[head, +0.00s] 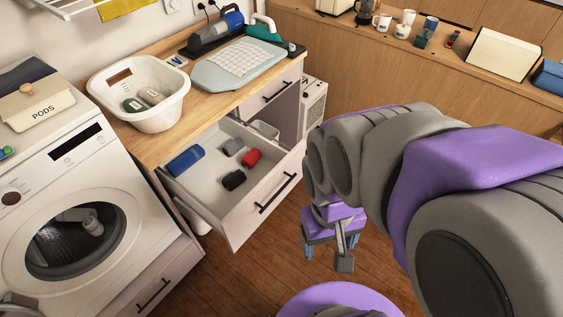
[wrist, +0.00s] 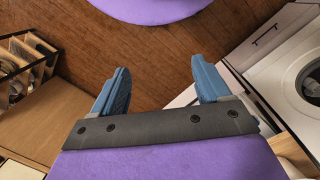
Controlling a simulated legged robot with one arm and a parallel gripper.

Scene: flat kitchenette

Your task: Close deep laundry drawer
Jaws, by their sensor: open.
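The deep laundry drawer (head: 224,139) is pulled out from the cabinet below the wooden counter. Its front panel (head: 256,210) is white with a dark bar handle (head: 277,194). Inside lie a blue bundle (head: 185,160), a red one (head: 251,158) and dark and grey ones. My gripper (head: 325,250) hangs to the right of the drawer front, apart from it, over the wooden floor. In the wrist view my gripper's two blue fingers (wrist: 160,88) are spread wide with nothing between them. White panels show right of the fingers; I cannot tell whether one is the drawer front.
The washing machine (head: 85,215) stands left of the drawer. A white laundry basket (head: 138,92) and an ironing pad (head: 238,63) sit on the counter above. A smaller drawer (head: 273,94) is above right, shut. A dark rack (wrist: 25,65) shows in the wrist view. Floor (head: 285,245) before the drawer is clear.

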